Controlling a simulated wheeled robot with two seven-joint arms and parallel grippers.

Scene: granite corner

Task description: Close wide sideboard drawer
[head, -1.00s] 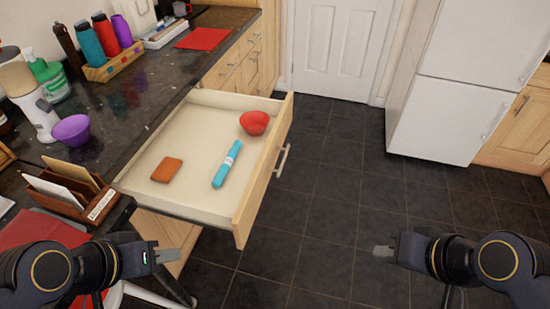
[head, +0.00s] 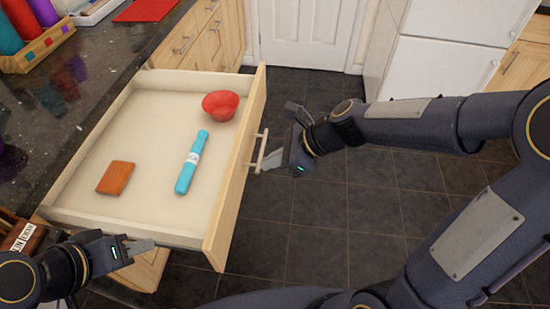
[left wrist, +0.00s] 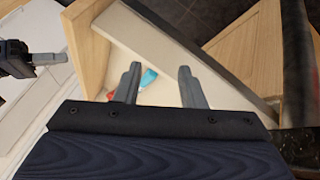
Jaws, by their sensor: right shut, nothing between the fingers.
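The wide sideboard drawer (head: 222,225) stands pulled far out, its pale wooden front facing right. Its metal bar handle (head: 257,158) is on the outer face. My right gripper (head: 266,162) is shut and empty, its tips beside the handle; I cannot tell whether they touch it. My left gripper (head: 142,246) is below the drawer's near side wall, apart from the drawer front. In the left wrist view its two fingers (left wrist: 158,82) are spread, with nothing between them; the drawer's side wall (left wrist: 170,45) lies beyond.
The dark countertop (head: 70,110) runs along the left, with a wooden bottle holder (head: 38,50). The tiled floor (head: 320,215) right of the drawer is clear apart from my right arm.

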